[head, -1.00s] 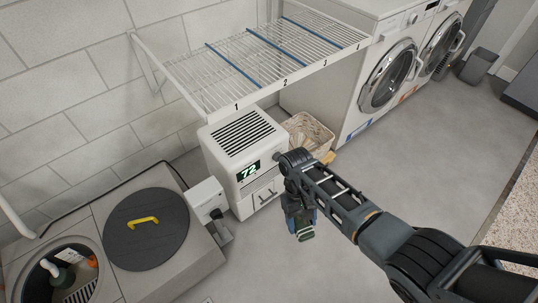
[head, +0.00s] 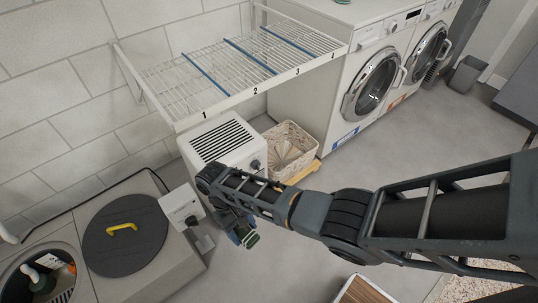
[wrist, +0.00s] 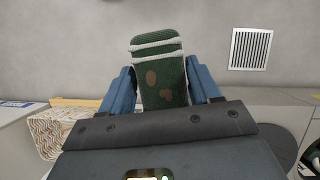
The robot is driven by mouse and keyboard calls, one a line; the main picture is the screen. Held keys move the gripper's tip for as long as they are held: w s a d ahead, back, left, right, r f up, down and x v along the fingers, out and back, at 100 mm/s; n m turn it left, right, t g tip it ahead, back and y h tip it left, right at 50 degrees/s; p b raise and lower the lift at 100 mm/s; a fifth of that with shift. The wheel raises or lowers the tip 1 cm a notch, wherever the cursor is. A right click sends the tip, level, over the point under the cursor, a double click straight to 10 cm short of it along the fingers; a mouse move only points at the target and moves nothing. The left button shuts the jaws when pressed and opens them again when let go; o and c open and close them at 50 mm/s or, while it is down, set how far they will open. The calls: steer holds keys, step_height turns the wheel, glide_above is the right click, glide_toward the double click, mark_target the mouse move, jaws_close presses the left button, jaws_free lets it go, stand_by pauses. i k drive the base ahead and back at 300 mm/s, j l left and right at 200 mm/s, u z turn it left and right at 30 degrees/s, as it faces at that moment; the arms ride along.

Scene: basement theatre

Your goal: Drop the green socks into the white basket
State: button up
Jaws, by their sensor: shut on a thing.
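The green socks (wrist: 160,82), dark green with white bands and brown spots, are held between the two blue fingers of my gripper (wrist: 160,90) in the wrist view. In the head view my gripper (head: 240,233) hangs in front of the white dehumidifier-like unit, and a bit of the green socks (head: 251,240) shows at its tip. The whitish woven basket (head: 290,147) stands on the floor beyond my arm, under the wire rack's right end. Its open top is visible. The basket also shows at the left of the wrist view (wrist: 42,132). The socks are apart from it.
The white unit (head: 222,140) stands left of the basket. A numbered wire rack (head: 240,66) overhangs both. Front-load washers (head: 372,85) stand to the right. A grey cabinet with a round black lid (head: 135,232) is at lower left. The floor right of the basket is clear.

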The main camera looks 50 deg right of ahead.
mark_target(286, 160)
steer(key=l, duration=0.75)
steer(key=k+l+u, duration=0.15)
steer(key=l, duration=1.4)
steer(key=u, duration=0.05)
